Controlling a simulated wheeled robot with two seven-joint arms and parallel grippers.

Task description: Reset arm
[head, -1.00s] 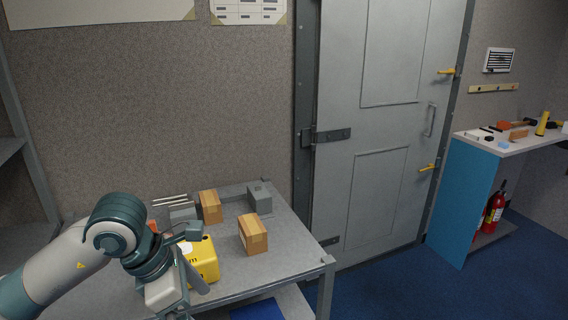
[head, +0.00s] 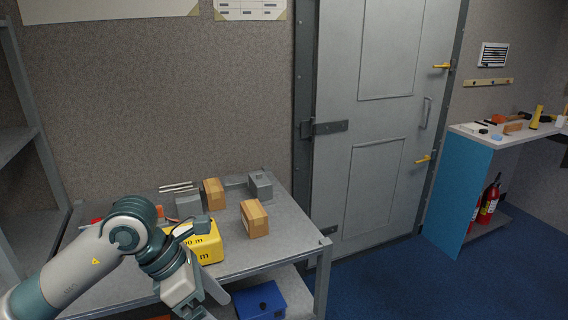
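My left arm reaches in from the lower left over a grey metal table (head: 285,238). The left gripper (head: 212,300) points down at the table's front edge, and its fingers are partly cut off by the picture's bottom, so I cannot tell whether it is open or shut. A yellow box with black lettering (head: 208,243) stands on the table just behind the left wrist, partly hidden by it. My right gripper is not in view.
Two cardboard boxes (head: 254,218) (head: 213,194) and grey blocks (head: 260,185) stand on the table. A blue box (head: 260,301) sits below it. A grey door (head: 375,130) is behind, and a counter (head: 500,138) with small items and red extinguishers (head: 489,203) is right. Blue floor is clear between.

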